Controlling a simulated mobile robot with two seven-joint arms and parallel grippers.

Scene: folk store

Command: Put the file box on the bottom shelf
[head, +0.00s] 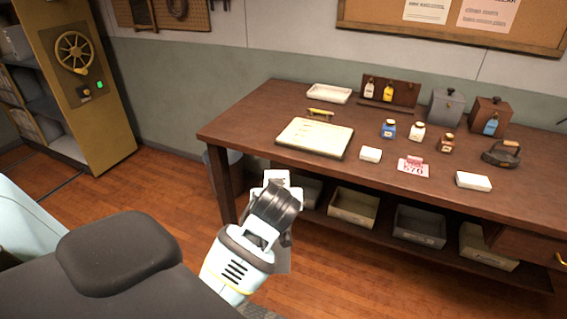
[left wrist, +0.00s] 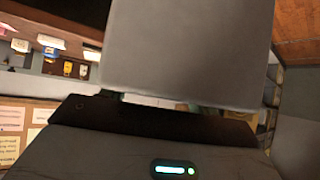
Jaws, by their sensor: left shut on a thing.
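My left gripper (left wrist: 150,118) is shut on a plain grey box-like thing (left wrist: 186,50), which I take for the file box. It fills the upper middle of the left wrist view, close to the camera. In the head view my left arm rises at the bottom middle, in front of the table. Its fingers are hidden there, and only a grey sliver (head: 284,258) shows behind the wrist. A shelving unit (head: 68,147) stands at the far left, with grey shelves and binders; its lowest shelf is near the floor. My right gripper is not in view.
A brown table (head: 245,125) stands at the right with a ledger, jars, boxes and an iron on top. Its lower shelf holds several bins (head: 352,207). A yellow panel with a wheel (head: 110,125) ends the shelving. Wooden floor (head: 165,190) is clear between.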

